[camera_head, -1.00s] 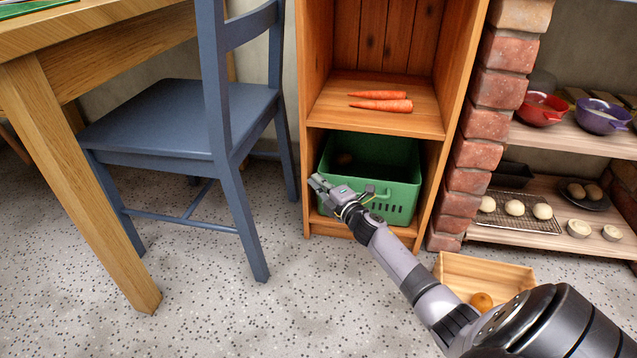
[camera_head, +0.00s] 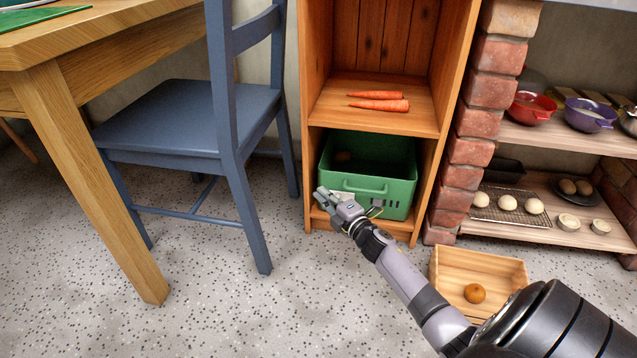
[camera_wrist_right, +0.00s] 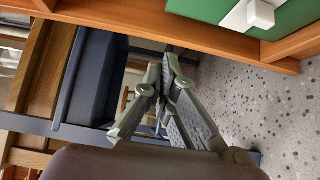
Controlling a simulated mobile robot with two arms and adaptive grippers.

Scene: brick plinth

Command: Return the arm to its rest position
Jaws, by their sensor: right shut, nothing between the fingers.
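My right gripper (camera_head: 328,197) is shut and empty, in front of the lower left part of the green crate (camera_head: 400,190) in the head view. In the right wrist view its fingers (camera_wrist_right: 165,62) meet at the tips with nothing between them. My right arm reaches in from the lower right. My left gripper is not in view.
A blue chair (camera_head: 190,110) and a wooden table (camera_head: 110,45) stand at left. Two carrots (camera_head: 380,104) lie on the cabinet's upper shelf. A brick pillar (camera_head: 480,120) rises right of the cabinet.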

